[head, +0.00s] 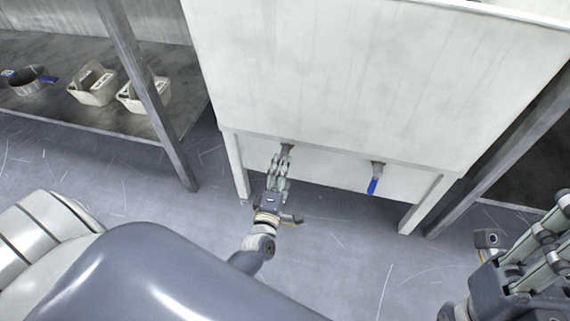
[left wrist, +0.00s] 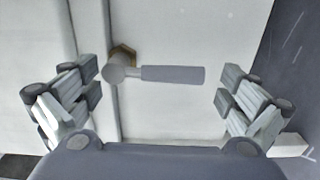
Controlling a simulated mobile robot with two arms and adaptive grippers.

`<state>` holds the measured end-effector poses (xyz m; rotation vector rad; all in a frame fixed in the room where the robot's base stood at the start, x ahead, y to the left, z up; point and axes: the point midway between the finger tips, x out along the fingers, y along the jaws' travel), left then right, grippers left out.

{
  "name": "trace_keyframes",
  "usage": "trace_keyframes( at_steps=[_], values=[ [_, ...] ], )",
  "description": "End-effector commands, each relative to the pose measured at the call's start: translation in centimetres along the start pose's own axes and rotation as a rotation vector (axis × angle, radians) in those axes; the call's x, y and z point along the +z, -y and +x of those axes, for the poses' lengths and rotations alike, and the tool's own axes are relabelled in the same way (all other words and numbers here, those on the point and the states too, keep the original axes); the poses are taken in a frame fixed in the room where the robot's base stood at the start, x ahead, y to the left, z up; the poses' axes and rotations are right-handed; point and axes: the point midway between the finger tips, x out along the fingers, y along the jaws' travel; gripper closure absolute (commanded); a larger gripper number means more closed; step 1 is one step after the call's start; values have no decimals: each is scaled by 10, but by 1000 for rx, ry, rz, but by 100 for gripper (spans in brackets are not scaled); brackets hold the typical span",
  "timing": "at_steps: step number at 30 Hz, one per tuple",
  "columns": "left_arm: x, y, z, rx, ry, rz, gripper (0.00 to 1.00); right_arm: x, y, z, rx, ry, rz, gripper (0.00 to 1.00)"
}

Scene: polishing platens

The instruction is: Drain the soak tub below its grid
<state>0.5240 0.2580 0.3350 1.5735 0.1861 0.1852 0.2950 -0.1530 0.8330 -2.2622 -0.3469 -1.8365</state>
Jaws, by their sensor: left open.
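The soak tub (head: 375,75) is a large white box on legs in the head view; its inside and grid are out of sight. Two valves sit low on its front. The left valve (head: 287,148) is mostly hidden by my left gripper (head: 281,163). The right valve (head: 375,177) has a blue lever pointing down. In the left wrist view, the left valve's grey lever (left wrist: 172,74) lies level, with a brass fitting (left wrist: 123,55) behind its pivot. My left gripper is open, its fingers either side of the lever. My right gripper (head: 535,235) is at the lower right, away from the tub.
A low shelf (head: 90,127) at the left holds a round pan (head: 32,82) and two pale caddies (head: 92,84). Grey posts (head: 150,90) stand left and right of the tub. The scratched grey floor is clear in front of it.

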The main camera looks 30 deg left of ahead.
Motion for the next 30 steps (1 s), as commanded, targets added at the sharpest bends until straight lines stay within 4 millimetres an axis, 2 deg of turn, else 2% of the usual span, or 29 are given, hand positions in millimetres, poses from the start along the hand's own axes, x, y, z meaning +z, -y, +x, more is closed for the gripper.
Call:
trace_keyframes(
  at_steps=[1, 6, 12, 18, 30],
  values=[
    [0, 2, -13, -4, 1, 0, 0, 0, 0, 0, -1, -1, 0, 71],
    [0, 1, -50, -4, 1, 0, 0, -1, 0, 0, -2, -3, 1, 71],
    [0, 0, -80, -1, 1, -1, 0, -1, 0, 1, -2, -3, 1, 71],
    [0, 0, -91, 0, 1, -1, 0, -1, 0, 1, -2, -4, 1, 71],
    [0, 0, -91, 1, 1, -1, 0, -1, 0, 1, -3, -4, 1, 71]
  ],
)
